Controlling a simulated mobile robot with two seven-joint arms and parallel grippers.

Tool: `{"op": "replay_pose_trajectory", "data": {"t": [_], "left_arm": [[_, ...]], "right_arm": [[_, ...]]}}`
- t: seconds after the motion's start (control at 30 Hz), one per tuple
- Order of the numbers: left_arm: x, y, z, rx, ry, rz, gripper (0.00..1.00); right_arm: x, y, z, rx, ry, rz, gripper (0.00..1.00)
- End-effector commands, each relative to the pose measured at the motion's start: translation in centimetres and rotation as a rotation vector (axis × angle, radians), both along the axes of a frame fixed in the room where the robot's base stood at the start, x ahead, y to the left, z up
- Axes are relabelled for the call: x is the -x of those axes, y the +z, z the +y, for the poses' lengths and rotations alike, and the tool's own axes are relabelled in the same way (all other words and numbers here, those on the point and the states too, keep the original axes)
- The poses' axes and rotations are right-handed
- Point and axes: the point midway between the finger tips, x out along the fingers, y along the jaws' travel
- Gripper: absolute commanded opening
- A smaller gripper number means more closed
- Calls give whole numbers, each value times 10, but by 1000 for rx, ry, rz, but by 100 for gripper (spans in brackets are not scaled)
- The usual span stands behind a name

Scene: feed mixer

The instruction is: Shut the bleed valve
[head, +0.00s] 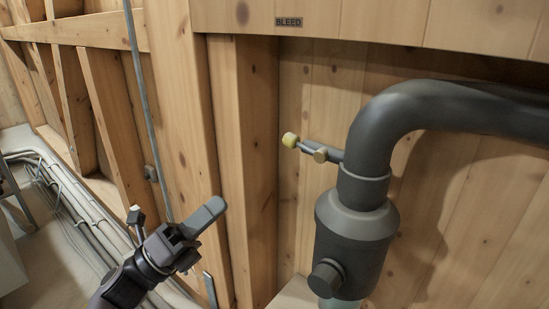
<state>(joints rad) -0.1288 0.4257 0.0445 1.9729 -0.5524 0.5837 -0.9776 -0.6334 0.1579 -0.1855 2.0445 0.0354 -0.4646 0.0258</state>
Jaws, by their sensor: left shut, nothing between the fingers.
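The bleed valve sits on a thin grey stub (335,154) on the left side of the dark grey pipe. It has a pale yellow knob (290,139) at its left end and a small tan, brass-like piece (320,155) nearer the pipe. A "BLEED" label (288,22) is on the wooden beam above. My left gripper (213,208) is shut and empty, to the left of the valve and lower in the picture, apart from it. My right gripper is not in view.
A large dark grey pipe (400,115) bends down into a wider cylindrical body (356,235) with a round side cap (327,278). Wooden posts (245,150) stand behind my left gripper. A thin metal conduit (145,100) and floor-level pipes (75,205) are at the left.

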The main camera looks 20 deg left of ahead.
Motion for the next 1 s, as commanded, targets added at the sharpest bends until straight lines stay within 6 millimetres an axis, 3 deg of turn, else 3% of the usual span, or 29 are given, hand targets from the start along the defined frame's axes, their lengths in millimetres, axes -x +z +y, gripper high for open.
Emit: {"op": "replay_pose_trajectory", "data": {"t": [0.27, 0.8, 1.0], "left_arm": [[-13, 12, -11, 3, -1, -1, 0], [-75, 58, -61, 4, -1, 1, 0], [-89, 67, -73, 4, 0, 3, 0]], "right_arm": [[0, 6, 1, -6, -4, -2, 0], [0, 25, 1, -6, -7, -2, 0], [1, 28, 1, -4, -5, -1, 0]]}}
